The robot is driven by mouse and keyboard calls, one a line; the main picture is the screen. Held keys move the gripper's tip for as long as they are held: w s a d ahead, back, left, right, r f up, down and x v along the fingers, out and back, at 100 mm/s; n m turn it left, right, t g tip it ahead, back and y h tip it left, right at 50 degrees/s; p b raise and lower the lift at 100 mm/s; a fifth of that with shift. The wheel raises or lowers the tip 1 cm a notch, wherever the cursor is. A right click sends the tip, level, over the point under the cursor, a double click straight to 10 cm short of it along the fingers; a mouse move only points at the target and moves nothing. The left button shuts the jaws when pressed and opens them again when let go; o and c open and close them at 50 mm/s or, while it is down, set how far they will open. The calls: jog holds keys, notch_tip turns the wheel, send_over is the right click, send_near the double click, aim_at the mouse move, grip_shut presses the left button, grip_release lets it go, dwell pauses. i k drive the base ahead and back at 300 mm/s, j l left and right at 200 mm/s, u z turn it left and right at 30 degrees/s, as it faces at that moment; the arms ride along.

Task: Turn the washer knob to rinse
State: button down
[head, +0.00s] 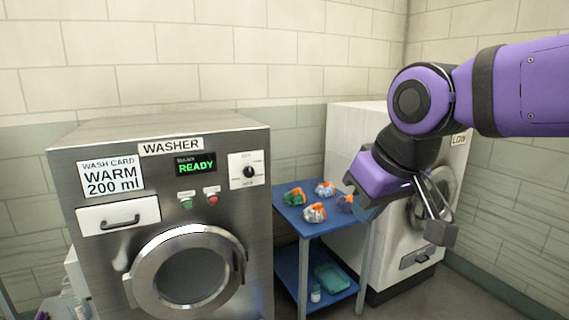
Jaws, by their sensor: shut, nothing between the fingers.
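The washer (255,235) is a steel front-loader at the left, with a "WASHER" label on top. Its knob (249,172) is a small black dial on a white plate at the upper right of the front. The small print around the knob is too fine to read, so its setting cannot be told. A green display (196,164) reads "READY". My gripper (440,232) hangs well to the right of the knob, in front of the white machine. It is shut and empty, apart from the washer.
A blue two-shelf cart (318,228) with several colourful bundles (315,212) stands right of the washer. Behind my arm is a white machine (345,145). Green and red buttons (212,195) sit below the display. A card (110,176) reads "WARM 200 ml". The space before the knob is clear.

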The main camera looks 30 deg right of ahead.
aim_at(248, 172)
jog(key=i+j+z, duration=0.2)
jog(key=i, duration=0.25)
jog(key=i+j+z, duration=0.15)
jog(key=i, duration=0.3)
jog(key=i+j+z, duration=0.2)
jog(key=k+j+z, duration=0.25)
jog(key=k+j, duration=0.2)
jog(key=j, duration=0.25)
jog(key=k+j+z, duration=0.25)
jog(key=k+j, duration=0.25)
jog(key=i+j, duration=0.1)
jog(key=i, duration=0.55)
